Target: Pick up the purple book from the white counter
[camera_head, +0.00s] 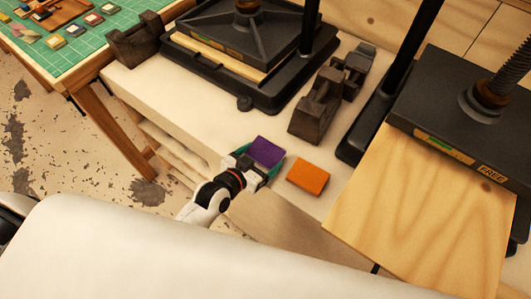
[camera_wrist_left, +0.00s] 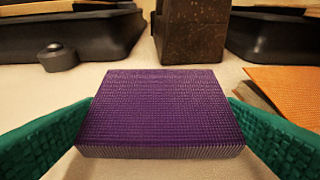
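The purple book (camera_head: 264,152) lies flat near the front edge of the white counter (camera_head: 215,110). It fills the middle of the left wrist view (camera_wrist_left: 160,110) and looks level. My left gripper (camera_head: 260,163) is at the book, with one green finger on either side of it. In the left wrist view both fingertips of the left gripper (camera_wrist_left: 160,108) come right up to the book's sides. I cannot tell whether they press on it or whether a small gap is left. My right gripper is not in view.
An orange book (camera_head: 308,179) lies just right of the purple one. Dark metal blocks (camera_head: 316,108) stand behind them. A black press (camera_head: 240,50) is at the back, another (camera_head: 440,105) with a wooden board (camera_head: 425,205) at right. A green-topped table (camera_head: 75,40) is far left.

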